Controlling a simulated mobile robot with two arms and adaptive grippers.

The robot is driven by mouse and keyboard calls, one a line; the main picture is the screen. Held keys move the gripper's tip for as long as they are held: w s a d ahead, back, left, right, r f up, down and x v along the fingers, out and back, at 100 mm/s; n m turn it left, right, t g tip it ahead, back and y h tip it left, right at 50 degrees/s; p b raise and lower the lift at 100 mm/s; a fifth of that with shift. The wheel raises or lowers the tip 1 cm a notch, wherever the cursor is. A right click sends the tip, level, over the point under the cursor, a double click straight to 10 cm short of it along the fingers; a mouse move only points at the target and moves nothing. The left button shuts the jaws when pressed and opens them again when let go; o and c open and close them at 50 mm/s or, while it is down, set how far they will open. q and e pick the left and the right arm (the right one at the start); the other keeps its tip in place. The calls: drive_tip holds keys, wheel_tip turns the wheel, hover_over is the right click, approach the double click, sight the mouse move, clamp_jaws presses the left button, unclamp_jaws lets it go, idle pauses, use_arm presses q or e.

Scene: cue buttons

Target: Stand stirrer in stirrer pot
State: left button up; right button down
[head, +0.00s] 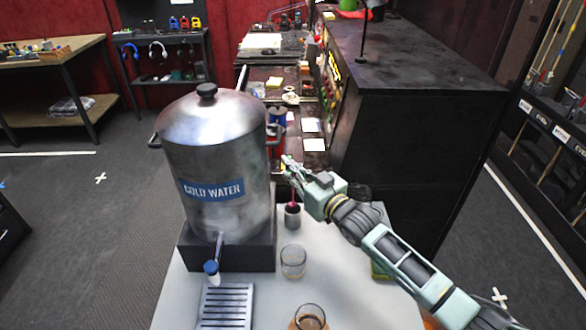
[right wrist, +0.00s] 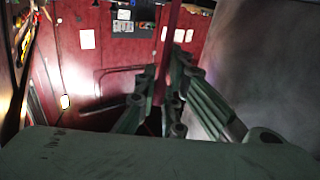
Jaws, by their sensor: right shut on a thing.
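My right gripper (head: 291,168) is shut on the stirrer, a thin dark red stick (head: 293,194), which hangs roughly upright below the fingers. In the right wrist view the stick (right wrist: 168,45) runs between my two fingers (right wrist: 160,100). The stirrer pot (head: 292,216), a small grey cup, stands on the white table right of the water urn. The stick's lower end shows at the pot's mouth; I cannot tell how far inside it is. My left gripper is not in view.
The large steel urn (head: 212,150) marked "COLD WATER" stands close on the left, with a tap and a slotted drip tray (head: 226,306) in front. A glass (head: 293,262) and a brown-filled glass (head: 310,317) stand nearer. A green-yellow sponge (head: 380,270) lies under my right arm.

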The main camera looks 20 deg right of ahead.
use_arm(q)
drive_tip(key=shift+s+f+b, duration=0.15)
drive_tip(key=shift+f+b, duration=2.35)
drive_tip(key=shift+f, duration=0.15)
use_arm(e)
drive_tip(key=shift+f, duration=3.7)
drive_tip(key=c, duration=1.8)
unclamp_jaws()
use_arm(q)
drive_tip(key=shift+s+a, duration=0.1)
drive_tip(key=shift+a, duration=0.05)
